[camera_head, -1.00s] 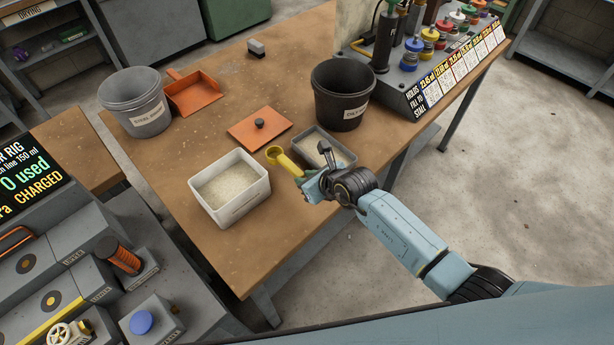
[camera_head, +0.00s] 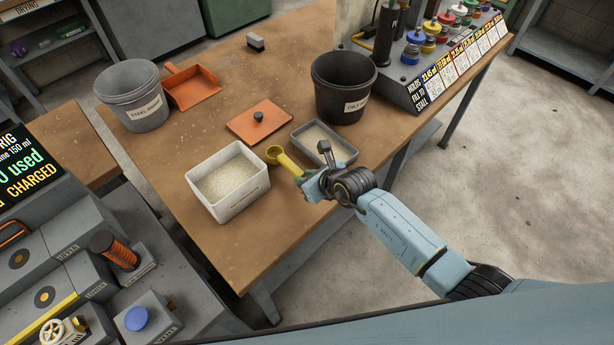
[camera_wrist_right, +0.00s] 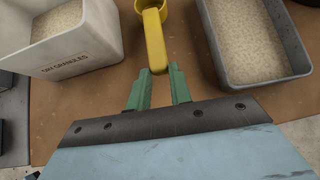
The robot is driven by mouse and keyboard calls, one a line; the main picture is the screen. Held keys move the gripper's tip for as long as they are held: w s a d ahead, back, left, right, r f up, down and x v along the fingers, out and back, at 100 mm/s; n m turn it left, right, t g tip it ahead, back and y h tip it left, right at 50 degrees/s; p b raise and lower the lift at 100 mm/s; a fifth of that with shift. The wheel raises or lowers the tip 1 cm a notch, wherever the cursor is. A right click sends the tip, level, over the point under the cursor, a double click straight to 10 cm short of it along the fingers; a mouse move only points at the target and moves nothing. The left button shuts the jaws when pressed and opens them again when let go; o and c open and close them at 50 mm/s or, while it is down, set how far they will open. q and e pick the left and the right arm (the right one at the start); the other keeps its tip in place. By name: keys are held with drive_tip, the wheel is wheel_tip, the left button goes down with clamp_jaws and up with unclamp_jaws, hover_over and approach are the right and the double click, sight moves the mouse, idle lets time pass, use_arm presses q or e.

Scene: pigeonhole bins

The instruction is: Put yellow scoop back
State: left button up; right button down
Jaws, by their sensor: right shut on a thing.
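The yellow scoop (camera_head: 285,160) is held by its handle in my right gripper (camera_head: 304,179), above the wooden bench between two containers. In the right wrist view the scoop (camera_wrist_right: 154,40) points away from the green fingertips (camera_wrist_right: 158,88), which are shut on its handle; its cup is cut off at the top edge. A white bin (camera_head: 238,204) of pale granules, lettered on its front, stands left of the scoop. A grey tray (camera_head: 349,157) of similar granules lies to the right, partly behind my gripper. My left gripper is not in view.
An orange lid with a black knob (camera_head: 259,122) lies behind the scoop. A black bucket (camera_head: 340,97), a grey bucket (camera_head: 147,113) and an orange dustpan (camera_head: 194,88) stand farther back. A rack of coloured-capped bottles (camera_head: 428,58) is at back right.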

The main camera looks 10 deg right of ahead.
drive_tip(key=shift+f+b, duration=0.4)
drive_tip(key=shift+f, duration=0.15)
drive_tip(key=c, duration=1.5)
unclamp_jaws()
drive_tip(key=o, duration=0.6)
drive_tip(key=shift+c, duration=0.2)
drive_tip(key=v, duration=0.7)
drive_tip(key=shift+d+r, duration=0.15)
drive_tip(key=shift+s, duration=0.15)
